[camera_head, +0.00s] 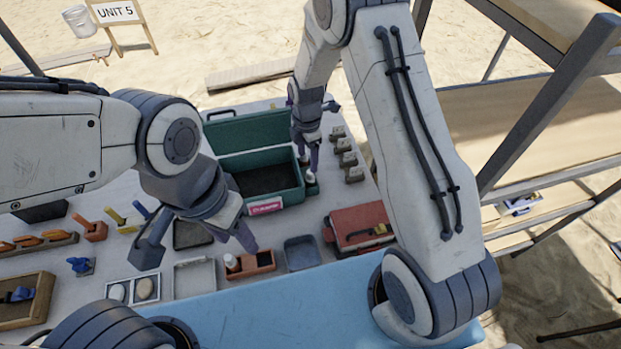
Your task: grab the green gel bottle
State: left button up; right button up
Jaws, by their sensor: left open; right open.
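A small bottle with a white cap and what looks like a green body (311,187) stands at the right end of the open green case (297,195). It is small and partly covered, so its label cannot be read. My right gripper (308,160) is open and points down just above the bottle's cap. Whether its fingers reach around the cap cannot be told.
The orange holder (262,260) has a white bottle in it. A blue-grey tray (302,253) and a red case (358,226) stand to its right. Several grey objects (346,158) line up right of the green case. A wooden shelf (540,125) stands at the right.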

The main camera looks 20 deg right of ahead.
aim_at(310, 174)
notch_tip(310, 174, down, 3)
jog(key=f, duration=0.1)
jog(key=f+p, duration=0.1)
jog(key=f, duration=0.1)
jog(key=f+p, duration=0.1)
jog(key=shift+s+d+f, duration=0.2)
jog(key=shift+d+f, duration=0.1)
jog(key=shift+f, duration=0.35)
grip_shut()
